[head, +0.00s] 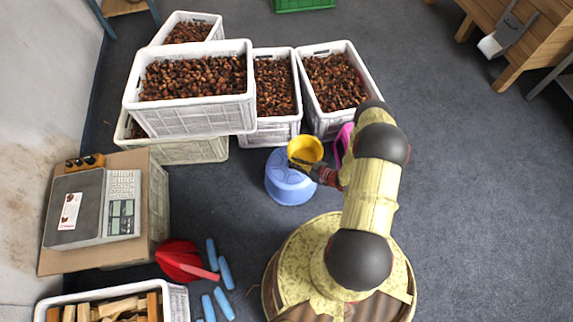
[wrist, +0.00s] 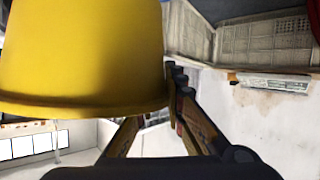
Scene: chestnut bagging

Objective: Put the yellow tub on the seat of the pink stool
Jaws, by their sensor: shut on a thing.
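The yellow tub (head: 305,149) is open side up in the head view, and my gripper (head: 309,168) is shut on its near side. The tub overlaps the far edge of the blue stool (head: 287,188); I cannot tell whether it touches it. In the wrist view the tub (wrist: 85,50) fills the upper left, with my gripper's fingers (wrist: 165,118) at its rim. A pink thing (head: 341,146), likely the pink stool, shows just right of the tub. My arm hides most of it, including its seat.
White crates of chestnuts (head: 200,121) stand behind the tub and blue stool. A scale (head: 95,210) sits on a box at the left. A red scoop-like thing (head: 183,262) and several blue rolls (head: 224,272) lie at the lower left. Floor right of my arm is clear.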

